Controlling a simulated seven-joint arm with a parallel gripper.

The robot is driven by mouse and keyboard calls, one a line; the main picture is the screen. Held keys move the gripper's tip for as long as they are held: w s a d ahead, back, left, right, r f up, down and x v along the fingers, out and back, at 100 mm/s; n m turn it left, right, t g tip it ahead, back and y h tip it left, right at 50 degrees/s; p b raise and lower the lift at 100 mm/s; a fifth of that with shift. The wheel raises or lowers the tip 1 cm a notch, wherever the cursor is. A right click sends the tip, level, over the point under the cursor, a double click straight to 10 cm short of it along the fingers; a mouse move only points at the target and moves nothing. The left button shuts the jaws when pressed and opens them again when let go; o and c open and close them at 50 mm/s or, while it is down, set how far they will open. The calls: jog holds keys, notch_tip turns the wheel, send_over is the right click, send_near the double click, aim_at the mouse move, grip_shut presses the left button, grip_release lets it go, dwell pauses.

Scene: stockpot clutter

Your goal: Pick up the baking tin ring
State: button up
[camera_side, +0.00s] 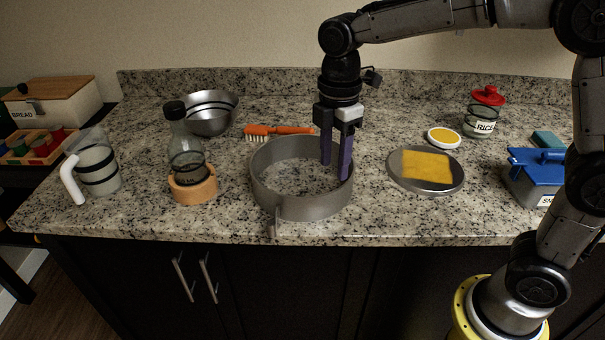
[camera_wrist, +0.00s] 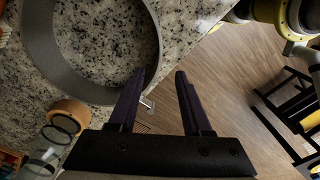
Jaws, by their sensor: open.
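The baking tin ring (camera_side: 305,208) is a wide grey, open hoop lying on the speckled counter, with a small tab at its front. The counter shows through its middle. It also fills the upper left of the wrist view (camera_wrist: 45,50). My gripper (camera_side: 335,172) points down at the ring's right side, with its dark purple fingers apart and empty. In the wrist view, the left finger of my gripper (camera_wrist: 160,72) overlaps the ring's wall, and the right finger is outside the ring's outline. I cannot tell whether either finger touches the wall.
A bottle (camera_side: 187,140) in an orange-tan holder (camera_side: 194,189) stands left of the ring. An orange brush (camera_side: 280,130) lies behind it. A round plate with a yellow sponge-like square (camera_side: 426,164) lies to the right. A blue-lidded box (camera_side: 538,163) is farther right. The counter's front edge is close.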

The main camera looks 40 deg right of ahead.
send_over(331, 214)
notch_tip(331, 214, down, 6)
jog(key=shift+f, duration=0.15)
jog(key=shift+w+d+f, duration=0.1)
jog(key=shift+d+f, duration=0.05)
jog(key=shift+f, duration=1.2)
jog(key=shift+w+d+f, duration=0.1)
jog(key=shift+f, duration=1.2)
grip_shut()
jog(key=shift+r, duration=0.1)
